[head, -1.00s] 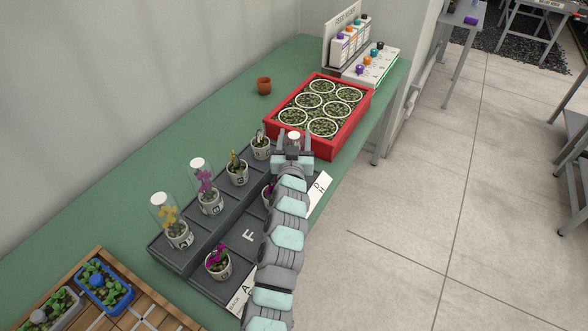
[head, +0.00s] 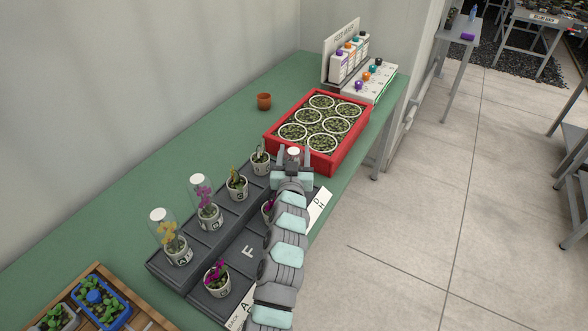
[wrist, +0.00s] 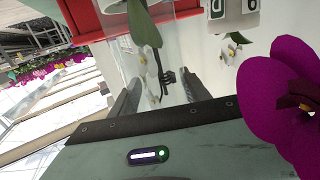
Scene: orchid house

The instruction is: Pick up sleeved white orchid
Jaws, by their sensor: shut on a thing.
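My gripper (head: 294,160) is at the far right end of the dark stepped rack, beside the red tray. It is shut on the sleeved white orchid, and the white top (head: 293,151) shows between the jaws. In the wrist view, white blooms (wrist: 152,80) and a green leaf (wrist: 144,24) show between the fingers (wrist: 158,92), inside a clear sleeve. The held orchid's pot is hidden in the head view by my gripper. I cannot tell whether it is lifted off the rack.
The rack (head: 204,244) holds sleeved yellow (head: 168,237) and magenta (head: 205,196) orchids. An unsleeved white-flowered pot (head: 260,160) stands left of my gripper. A red tray (head: 322,166) lies just beyond. A magenta bloom (wrist: 283,110) is close to the wrist camera.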

